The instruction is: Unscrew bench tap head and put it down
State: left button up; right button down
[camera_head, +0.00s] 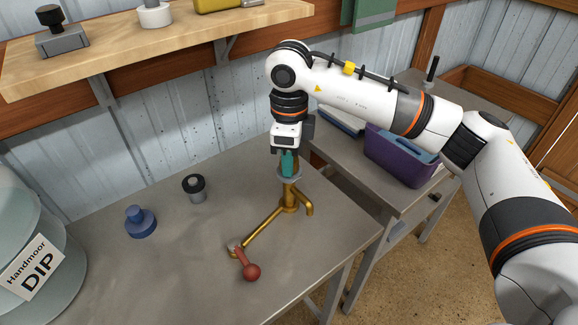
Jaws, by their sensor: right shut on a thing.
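The brass bench tap (288,200) stands upright near the right edge of the grey workbench. Its spout bends down on the right and a long brass arm runs low to the front left. The tap head (288,171), teal with a grey collar, sits at the top of the brass post. My right gripper (289,154) points straight down from above and is shut on the tap head. The fingers partly hide its upper part. I cannot tell whether the head is still joined to the post. My left gripper is not in view.
The workbench (180,265) has clear room left of the tap. A red-knobbed part (249,267), a blue knob (140,222) and a black-and-grey cylinder (193,187) stand there. A drum (35,260) is at left. A wooden shelf (150,45) overhangs behind; a purple box (400,157) is right.

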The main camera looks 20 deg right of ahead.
jog(key=shift+r, duration=0.65)
dwell(0.5)
jog(key=shift+r+p, duration=0.5)
jog(key=shift+r, duration=0.15)
jog(key=shift+r+p, duration=1.05)
jog(key=shift+r, duration=0.95)
